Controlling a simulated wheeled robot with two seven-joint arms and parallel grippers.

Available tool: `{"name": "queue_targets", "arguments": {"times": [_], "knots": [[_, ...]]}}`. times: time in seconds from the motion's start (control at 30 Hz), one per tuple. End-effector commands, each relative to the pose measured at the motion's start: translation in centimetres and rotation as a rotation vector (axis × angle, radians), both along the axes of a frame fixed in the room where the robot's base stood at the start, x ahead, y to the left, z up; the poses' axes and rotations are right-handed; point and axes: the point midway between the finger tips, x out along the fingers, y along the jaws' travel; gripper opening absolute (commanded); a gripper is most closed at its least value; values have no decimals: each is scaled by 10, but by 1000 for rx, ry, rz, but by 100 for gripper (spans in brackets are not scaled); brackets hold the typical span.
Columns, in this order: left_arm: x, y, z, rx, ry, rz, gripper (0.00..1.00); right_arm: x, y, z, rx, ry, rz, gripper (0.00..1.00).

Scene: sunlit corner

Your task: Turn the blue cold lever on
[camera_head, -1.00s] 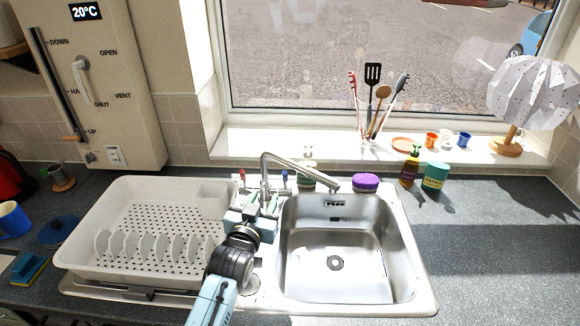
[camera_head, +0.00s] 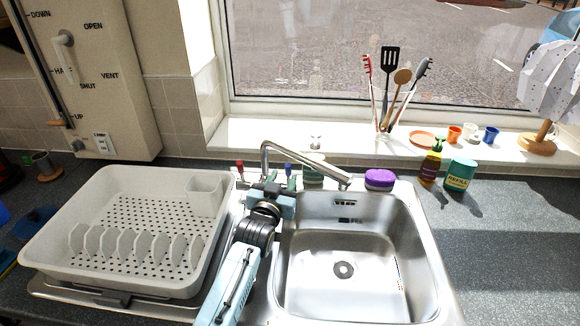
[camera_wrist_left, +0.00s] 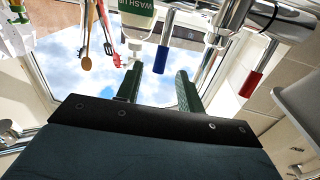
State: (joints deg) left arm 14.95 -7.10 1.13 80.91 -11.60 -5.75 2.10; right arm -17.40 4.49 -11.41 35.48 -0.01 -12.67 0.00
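The blue cold lever (camera_head: 288,169) stands upright at the back of the sink, right of the tap's (camera_head: 265,160) base. The red lever (camera_head: 240,168) is on the tap's left side. My left gripper (camera_head: 279,180) is just in front of the blue lever. In the left wrist view, the open green fingers (camera_wrist_left: 158,76) have the blue lever (camera_wrist_left: 165,45) between their tips in the picture. I cannot tell whether either finger touches it. The red lever (camera_wrist_left: 250,84) is off to the right there. My right gripper is not in view.
The steel sink (camera_head: 400,245) is empty. A white drying rack (camera_head: 55,205) stands left of it. A washing-up bottle (camera_wrist_left: 135,25) stands close to the blue lever.

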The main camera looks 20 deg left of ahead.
Motion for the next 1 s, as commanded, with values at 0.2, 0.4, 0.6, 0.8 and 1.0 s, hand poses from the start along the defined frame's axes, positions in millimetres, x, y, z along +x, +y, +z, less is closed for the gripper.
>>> {"name": "queue_targets", "arguments": {"times": [0.2, 0.4, 0.6, 0.8, 1.0], "knots": [[37, 0, -1, 0, 1, 0, 38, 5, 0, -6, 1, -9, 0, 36], [60, 1, -1, 0, 1, 1, 38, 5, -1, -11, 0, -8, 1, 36], [70, 0, 0, 0, 0, 0, 38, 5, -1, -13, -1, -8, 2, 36], [71, 0, -1, 0, 1, 0, 38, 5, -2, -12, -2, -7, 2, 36], [71, 1, -1, 0, 1, 0, 26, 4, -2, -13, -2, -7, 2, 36]]}}
